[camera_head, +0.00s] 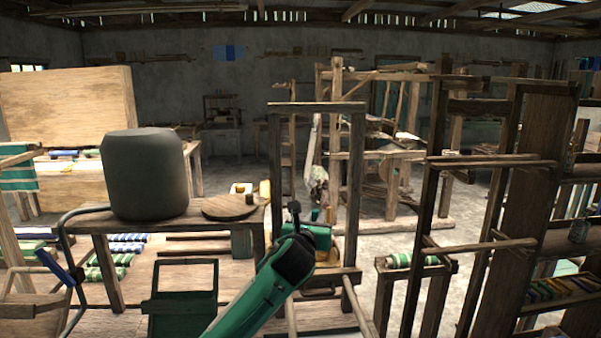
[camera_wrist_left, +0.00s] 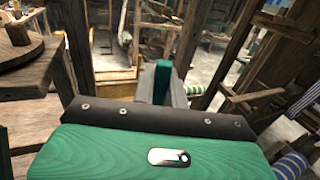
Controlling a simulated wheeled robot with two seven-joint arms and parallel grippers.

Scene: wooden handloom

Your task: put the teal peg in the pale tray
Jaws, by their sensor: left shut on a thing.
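My left gripper (camera_head: 319,232) reaches in from the bottom middle of the head view, its green arm in front of a wooden frame. In the left wrist view the grey jaws (camera_wrist_left: 162,88) are shut on a small upright teal peg (camera_wrist_left: 162,76), whose top shows between them. In the head view the jaws and peg are mostly hidden behind the gripper body. I cannot make out the pale tray with certainty in either view. My right gripper is not in view.
A grey canister (camera_head: 145,175) and a round wooden board (camera_head: 230,207) stand on a wooden table left of my arm. Wooden frame posts (camera_head: 355,170) rise close around the gripper. A tall rack (camera_head: 530,190) stands at the right. Open floor shows beyond.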

